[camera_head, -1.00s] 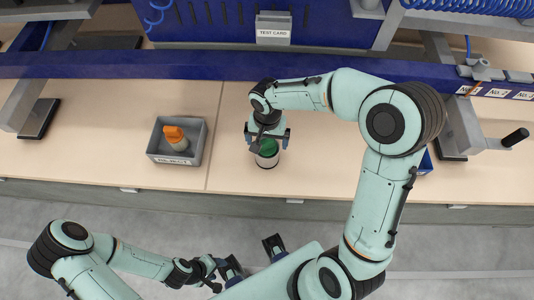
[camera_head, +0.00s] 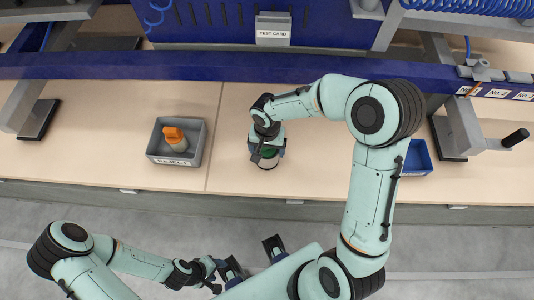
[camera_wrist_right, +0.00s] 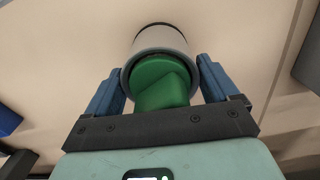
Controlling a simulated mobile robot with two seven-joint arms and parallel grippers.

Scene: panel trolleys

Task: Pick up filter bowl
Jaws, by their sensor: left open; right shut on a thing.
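The filter bowl (camera_wrist_right: 160,47) is a pale grey cylinder with a dark rim and a green part (camera_wrist_right: 160,82) at its near end in the right wrist view. My right gripper (camera_wrist_right: 160,75) is shut on it, with a blue finger on each side. In the head view the bowl's green part (camera_head: 268,153) shows under my right gripper (camera_head: 268,150), and the rest is mostly hidden. I cannot tell whether the bowl touches the bench. My left gripper (camera_head: 255,258) is open and empty, low in front of the bench.
A grey reject tray (camera_head: 202,140) holding an orange-and-white item (camera_head: 176,138) stands left of the bowl. A blue bin (camera_head: 418,160) is to the right, partly behind my right arm. A blue rail (camera_head: 180,66) crosses above the bench (camera_head: 100,150).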

